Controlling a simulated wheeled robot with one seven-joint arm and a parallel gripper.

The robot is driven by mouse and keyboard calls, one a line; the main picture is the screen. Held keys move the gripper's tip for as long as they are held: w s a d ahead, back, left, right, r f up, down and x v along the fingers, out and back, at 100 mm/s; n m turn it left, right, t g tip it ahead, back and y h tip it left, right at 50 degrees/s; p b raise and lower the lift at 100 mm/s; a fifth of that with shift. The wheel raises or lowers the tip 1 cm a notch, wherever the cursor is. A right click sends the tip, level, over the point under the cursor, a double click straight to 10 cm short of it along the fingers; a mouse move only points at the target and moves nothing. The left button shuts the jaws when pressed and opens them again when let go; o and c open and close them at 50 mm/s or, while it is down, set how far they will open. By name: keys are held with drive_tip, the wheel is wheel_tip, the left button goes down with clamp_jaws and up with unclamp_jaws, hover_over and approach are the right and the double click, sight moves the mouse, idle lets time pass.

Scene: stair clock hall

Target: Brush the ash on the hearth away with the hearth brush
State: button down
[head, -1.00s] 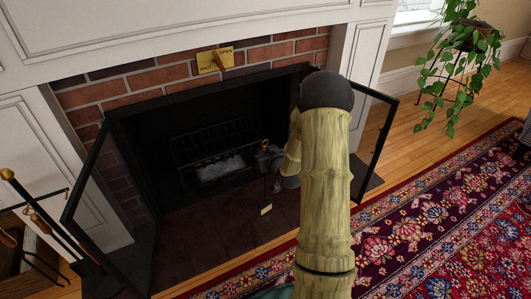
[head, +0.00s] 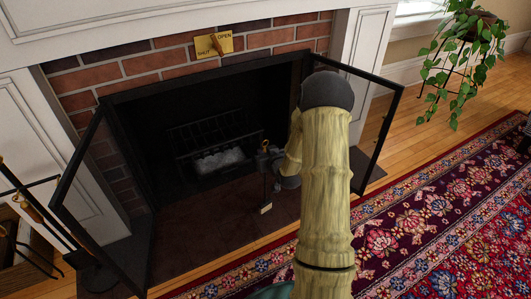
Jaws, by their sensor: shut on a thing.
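My gripper (head: 267,161) is small in the head view, partly hidden behind my arm, in front of the fireplace opening. It is shut on the hearth brush (head: 265,207), which hangs upright with a gold knob at the top and pale bristles at the bottom. The dark tiled hearth (head: 200,228) lies below. I cannot tell whether the bristles touch it. No separate patch of ash can be made out on the hearth. Pale grey material, perhaps ash, lies at the grate (head: 221,160) inside the firebox.
Black-framed glass doors stand open at the left (head: 95,195) and right (head: 377,125). A fire-tool stand (head: 97,277) and wooden box (head: 20,250) are at the lower left. A brass OPEN/SHUT plate (head: 226,42) is above. A patterned rug (head: 430,220) covers the right.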

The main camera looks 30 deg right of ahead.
drive_tip(key=shift+f+b, duration=0.7)
drive_tip(key=shift+f, duration=0.25)
idle(0.6)
drive_tip(key=shift+d, duration=0.1)
drive_tip(key=shift+d+r+p, duration=0.1)
drive_tip(key=shift+d+p, duration=0.2)
drive_tip(key=shift+d, duration=0.65)
drive_tip(key=shift+d, duration=0.95)
drive_tip(key=shift+a, duration=0.1)
drive_tip(key=shift+a, duration=1)
